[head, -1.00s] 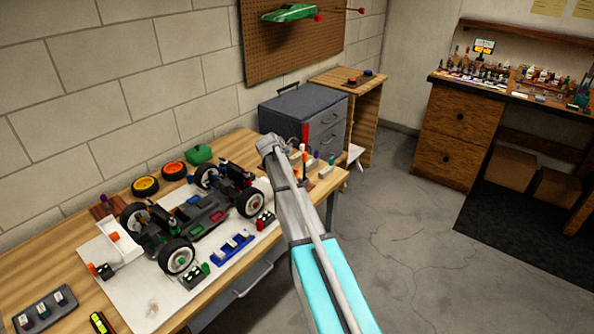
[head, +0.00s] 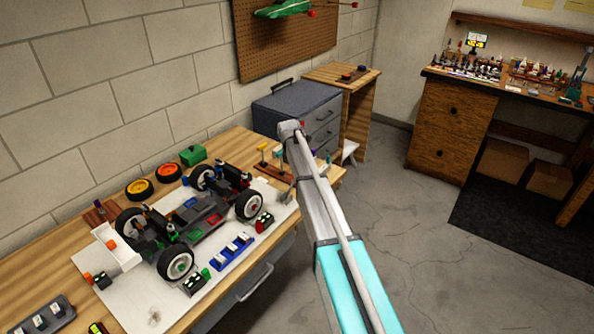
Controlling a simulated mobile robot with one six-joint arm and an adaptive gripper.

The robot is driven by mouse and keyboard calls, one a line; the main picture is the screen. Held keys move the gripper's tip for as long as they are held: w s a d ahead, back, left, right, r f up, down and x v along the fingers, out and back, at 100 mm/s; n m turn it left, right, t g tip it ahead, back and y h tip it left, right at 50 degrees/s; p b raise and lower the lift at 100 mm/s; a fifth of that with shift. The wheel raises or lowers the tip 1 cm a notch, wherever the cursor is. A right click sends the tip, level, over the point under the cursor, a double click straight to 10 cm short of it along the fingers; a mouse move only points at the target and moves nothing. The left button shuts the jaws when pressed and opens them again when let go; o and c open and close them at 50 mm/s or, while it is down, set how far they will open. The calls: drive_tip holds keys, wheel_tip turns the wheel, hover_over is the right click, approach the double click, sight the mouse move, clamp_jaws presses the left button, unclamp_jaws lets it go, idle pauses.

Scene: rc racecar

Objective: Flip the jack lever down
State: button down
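The RC car chassis (head: 205,215) stands on a white board (head: 140,300) on the wooden bench, with its wheels showing. I cannot pick out a jack or its lever for certain. My arm (head: 325,215) rises from the lower right to a grey joint beside the grey cabinet. The part beyond that joint is mostly hidden, and I cannot make out my gripper or its fingers. A small pale grey shape behind my arm, right of the car, is too unclear to name.
A blue rack (head: 232,252) with white pieces lies in front of the car. Orange (head: 169,172) and yellow (head: 139,189) wheels and a green box (head: 193,155) lie behind it. A grey drawer cabinet (head: 297,105) stands at the bench's far end. Open floor lies right.

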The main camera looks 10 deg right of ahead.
drive_tip(key=shift+w+d+f, duration=0.1)
drive_tip(key=shift+w, duration=0.2)
idle(0.5)
drive_tip(key=shift+r, duration=0.2)
drive_tip(key=shift+r+p, duration=0.4)
drive_tip(key=shift+p, duration=0.15)
wheel_tip(320, 180, up, 9)
drive_tip(key=p, duration=0.8)
drive_tip(key=shift+s+a+p, duration=0.3)
drive_tip(key=shift+s+p, duration=0.1)
drive_tip(key=shift+s+f, duration=0.1)
drive_tip(key=s+m+g+y, duration=0.1)
drive_tip(key=s+m, duration=2.5)
drive_tip(key=s, duration=1.2)
drive_tip(key=shift+a+f+m, duration=0.15)
drive_tip(key=shift+a+m, duration=0.15)
drive_tip(key=shift+a, duration=0.1)
